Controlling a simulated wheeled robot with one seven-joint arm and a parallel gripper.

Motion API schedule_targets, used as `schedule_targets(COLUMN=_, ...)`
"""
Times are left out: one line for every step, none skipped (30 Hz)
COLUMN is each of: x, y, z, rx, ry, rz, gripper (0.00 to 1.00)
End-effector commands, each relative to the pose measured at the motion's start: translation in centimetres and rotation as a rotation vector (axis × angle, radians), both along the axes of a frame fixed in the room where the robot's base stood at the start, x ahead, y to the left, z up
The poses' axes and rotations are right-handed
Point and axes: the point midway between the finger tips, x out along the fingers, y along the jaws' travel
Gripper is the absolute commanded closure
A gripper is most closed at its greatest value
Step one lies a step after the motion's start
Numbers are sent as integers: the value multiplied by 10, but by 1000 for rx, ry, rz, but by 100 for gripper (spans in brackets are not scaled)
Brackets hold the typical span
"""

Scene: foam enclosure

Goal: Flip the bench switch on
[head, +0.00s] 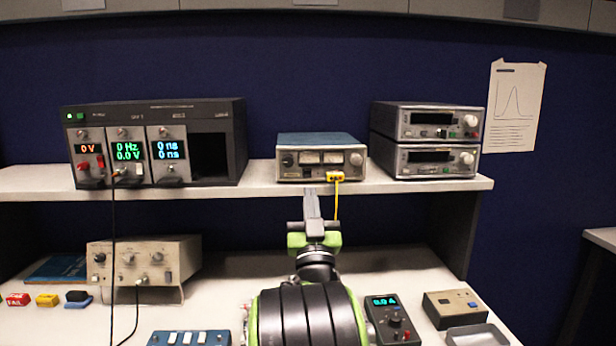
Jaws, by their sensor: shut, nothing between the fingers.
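My gripper (312,205) is shut and empty. Its fingers point away from me, and in the picture their tips lie just below the front edge of the shelf and the small blue-topped meter box (322,158). I cannot tell how far the tips are from the shelf. No part is labelled as the bench switch. A blue box with several white rocker switches (188,338) is cut off by the bottom edge, left of my arm. A beige box (455,305) with a dark panel and small buttons lies on the bench at right. Switch positions are too small to read.
The shelf (262,184) also holds a lit modular rack (155,142) and two stacked instruments (425,140). A yellow lead (336,205) hangs by my gripper; a black cable (113,250) hangs left. A beige instrument (143,263), handheld meter (390,320) and grey tray (476,336) occupy the bench.

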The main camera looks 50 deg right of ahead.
Motion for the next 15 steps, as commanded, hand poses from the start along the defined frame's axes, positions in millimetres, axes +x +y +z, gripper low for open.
schedule_targets(x=6, y=-6, z=14, rx=0, ry=3, rz=-2, gripper=100)
schedule_targets(x=9, y=-10, z=18, rx=0, ry=3, rz=-1, gripper=100)
schedule_targets(x=13, y=-14, z=22, rx=1, ry=2, rz=-1, gripper=100)
schedule_targets(x=16, y=-19, z=20, rx=0, ry=3, rz=-1, gripper=100)
schedule_targets(x=20, y=-23, z=16, rx=1, ry=3, rz=-1, gripper=100)
schedule_targets(x=25, y=-28, z=14, rx=0, ry=3, rz=-1, gripper=100)
schedule_targets(x=27, y=-32, z=13, rx=0, ry=3, rz=-1, gripper=100)
schedule_targets(x=30, y=-35, z=12, rx=0, ry=3, rz=-1, gripper=100)
schedule_targets(x=33, y=-38, z=12, rx=-1, ry=2, rz=-2, gripper=100)
schedule_targets(x=34, y=-40, z=11, rx=-1, ry=2, rz=-2, gripper=100)
schedule_targets(x=35, y=-41, z=11, rx=0, ry=2, rz=-1, gripper=100)
schedule_targets(x=37, y=-42, z=10, rx=-1, ry=1, rz=-1, gripper=100)
schedule_targets(x=37, y=-43, z=10, rx=-1, ry=1, rz=-1, gripper=100)
schedule_targets(x=37, y=-43, z=10, rx=0, ry=0, rz=-1, gripper=100)
schedule_targets(x=37, y=-44, z=10, rx=0, ry=0, rz=-1, gripper=100)
